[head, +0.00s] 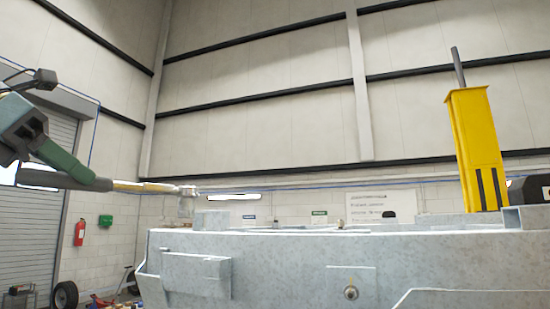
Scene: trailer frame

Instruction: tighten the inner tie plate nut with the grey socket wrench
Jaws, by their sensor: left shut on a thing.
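My left gripper (62,170) comes in from the left edge and is shut on the grey socket wrench (150,187). The wrench lies almost level and points right, with its dark handle at the gripper and a yellowish shaft beyond. Its head and socket (186,207) hang over the left end of the galvanised frame; contact with anything below cannot be told. A nut on a bolt (351,293) shows on a plate on the frame's near face. A small stud (340,224) stands on the top. Which is the inner tie plate nut cannot be told. My right gripper is not in view.
The grey frame (270,250) fills the lower middle and right. A tall yellow post (477,150) stands on its right, beside a dark object (530,189) at the edge. A wheel (65,296) and a red extinguisher (80,233) are at left. Space above the frame's middle is clear.

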